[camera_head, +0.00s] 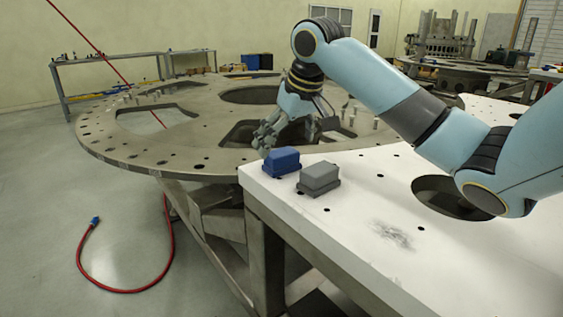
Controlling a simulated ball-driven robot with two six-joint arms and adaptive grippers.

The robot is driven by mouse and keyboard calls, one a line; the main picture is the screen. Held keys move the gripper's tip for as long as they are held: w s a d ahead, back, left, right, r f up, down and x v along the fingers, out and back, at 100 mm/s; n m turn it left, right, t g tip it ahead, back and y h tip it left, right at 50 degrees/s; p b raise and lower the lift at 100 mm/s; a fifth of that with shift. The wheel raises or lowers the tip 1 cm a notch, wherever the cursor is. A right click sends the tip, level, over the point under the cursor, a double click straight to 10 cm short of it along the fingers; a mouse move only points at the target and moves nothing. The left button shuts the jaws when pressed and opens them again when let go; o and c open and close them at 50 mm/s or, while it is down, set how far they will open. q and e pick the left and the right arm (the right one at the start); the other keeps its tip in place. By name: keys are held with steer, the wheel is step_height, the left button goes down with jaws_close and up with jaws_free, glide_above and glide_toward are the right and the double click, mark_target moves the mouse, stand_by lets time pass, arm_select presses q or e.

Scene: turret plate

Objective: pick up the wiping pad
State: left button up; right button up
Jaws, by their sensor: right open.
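Two block-shaped pads with wider bases sit on the white tabletop near its left corner. One is a blue pad (281,162) and the other a grey pad (319,179); I cannot tell which is the wiping pad. They stand close together, the grey one to the right and nearer. My right gripper (264,146) hangs just behind and left of the blue pad, fingers pointing down. It is open and appears empty. I cannot tell whether a fingertip touches the blue pad. My left gripper is out of view.
The white table (470,262) has round holes and a dark smudge (391,234). A large metal turret plate (190,160) with cut-outs and upright pins lies behind and left. A red hose (128,291) lies on the floor. The tabletop around the smudge is clear.

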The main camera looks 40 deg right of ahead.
mark_target(283, 152)
steer(key=x, duration=0.5)
steer(key=shift+d+f, duration=0.1)
steer(key=shift+f, duration=0.1)
steer(key=shift+c, duration=0.5)
steer(key=c, duration=0.5)
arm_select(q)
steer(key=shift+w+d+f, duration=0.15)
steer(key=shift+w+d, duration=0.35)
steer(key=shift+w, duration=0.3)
arm_select(e)
steer(key=shift+r, duration=0.1)
steer(key=c, duration=0.7)
